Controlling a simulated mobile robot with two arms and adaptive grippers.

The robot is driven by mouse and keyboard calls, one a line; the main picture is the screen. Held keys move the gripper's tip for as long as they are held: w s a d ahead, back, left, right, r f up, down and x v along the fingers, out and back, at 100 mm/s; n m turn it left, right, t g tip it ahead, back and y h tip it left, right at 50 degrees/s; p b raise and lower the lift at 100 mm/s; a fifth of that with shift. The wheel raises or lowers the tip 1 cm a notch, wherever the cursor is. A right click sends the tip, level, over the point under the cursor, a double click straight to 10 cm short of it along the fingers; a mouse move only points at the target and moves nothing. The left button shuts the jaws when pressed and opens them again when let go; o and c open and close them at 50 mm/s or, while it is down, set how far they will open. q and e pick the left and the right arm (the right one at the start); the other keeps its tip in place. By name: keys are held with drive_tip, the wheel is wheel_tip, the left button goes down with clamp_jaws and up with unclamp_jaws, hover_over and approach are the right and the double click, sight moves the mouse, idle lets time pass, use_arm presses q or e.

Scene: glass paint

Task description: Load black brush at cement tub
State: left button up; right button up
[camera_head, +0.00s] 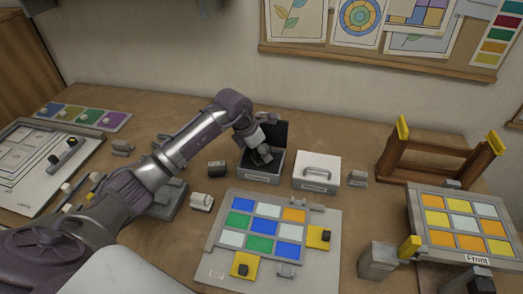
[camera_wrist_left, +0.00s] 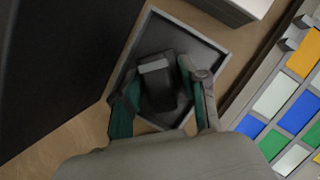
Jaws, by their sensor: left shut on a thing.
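The cement tub (camera_head: 257,177) is a small grey box near the middle of the table, with its black lid (camera_head: 273,133) standing open at the back. My left gripper (camera_head: 261,156) reaches down into the tub's opening. In the left wrist view its teal fingers are shut on the black brush (camera_wrist_left: 165,96), a dark block with a grey patch, which shows inside the tub's grey rim (camera_wrist_left: 190,30). The brush's lower end is hidden, so I cannot tell whether it touches the tub floor. My right gripper is not in view.
A closed white box (camera_head: 316,183) stands right of the tub. A small black item (camera_head: 217,168) and a white one (camera_head: 201,202) lie to its left. A coloured glass panel (camera_head: 225,262) lies in front. A wooden stand (camera_head: 428,168) and a second panel (camera_head: 432,263) are at right.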

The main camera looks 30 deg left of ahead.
sight(268, 146)
use_arm(q)
drive_tip(key=shift+f+b, duration=0.45)
idle(0.7)
drive_tip(key=shift+s+f, duration=0.1)
drive_tip(key=shift+f, duration=0.05)
idle(1.1)
drive_tip(key=shift+r+p, duration=0.35)
drive_tip(key=shift+r, duration=0.5)
drive_tip(key=shift+r+p, duration=1.55)
drive_tip(key=shift+r, duration=1.2)
drive_tip(key=shift+d, duration=0.1)
